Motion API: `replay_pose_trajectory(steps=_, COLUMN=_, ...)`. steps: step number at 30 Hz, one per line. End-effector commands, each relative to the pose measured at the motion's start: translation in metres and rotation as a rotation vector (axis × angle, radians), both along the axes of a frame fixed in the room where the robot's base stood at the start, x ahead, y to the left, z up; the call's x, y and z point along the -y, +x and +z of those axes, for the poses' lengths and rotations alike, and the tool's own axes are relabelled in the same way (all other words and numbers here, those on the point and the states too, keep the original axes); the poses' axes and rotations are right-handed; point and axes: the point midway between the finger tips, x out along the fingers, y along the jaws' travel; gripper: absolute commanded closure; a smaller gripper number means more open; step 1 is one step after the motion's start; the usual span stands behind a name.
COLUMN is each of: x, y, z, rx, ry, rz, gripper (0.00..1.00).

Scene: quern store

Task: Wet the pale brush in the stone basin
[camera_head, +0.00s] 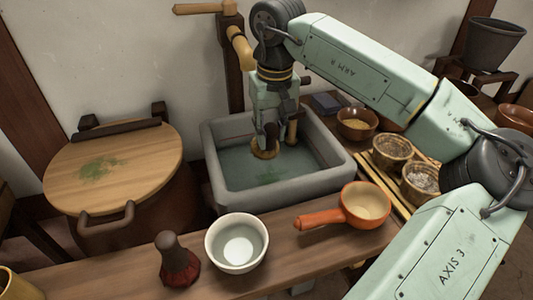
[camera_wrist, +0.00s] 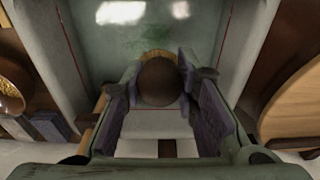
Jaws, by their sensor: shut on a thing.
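The stone basin (camera_head: 222,180) is grey and rectangular, with greenish water (camera_head: 305,165) inside. My gripper (camera_head: 268,132) reaches down into it near the back wall. It is shut on the pale brush (camera_head: 264,153), whose tan bristle end points down at the water. Whether the bristles touch the water or hang just above it I cannot tell. In the wrist view the brush's dark round handle (camera_wrist: 159,82) sits between the two fingers, with a pale edge of bristle beyond it. The fingers hide part of the handle.
A dark red brush (camera_head: 177,262), a white bowl (camera_head: 237,243) and an orange-handled pan (camera_head: 365,204) stand on the bench before the basin. A lidded vat (camera_head: 115,165) is at left. Several small bowls, one with yellow grains (camera_head: 357,124), stand at right. A wooden post rises behind the basin.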

Motion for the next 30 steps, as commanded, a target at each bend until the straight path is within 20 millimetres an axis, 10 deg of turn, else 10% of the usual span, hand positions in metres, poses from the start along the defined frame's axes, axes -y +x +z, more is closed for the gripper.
replay_pose_trajectory(steps=30, x=0.0, y=0.0, z=0.069, rx=0.0, ry=0.0, rz=0.0, gripper=0.99)
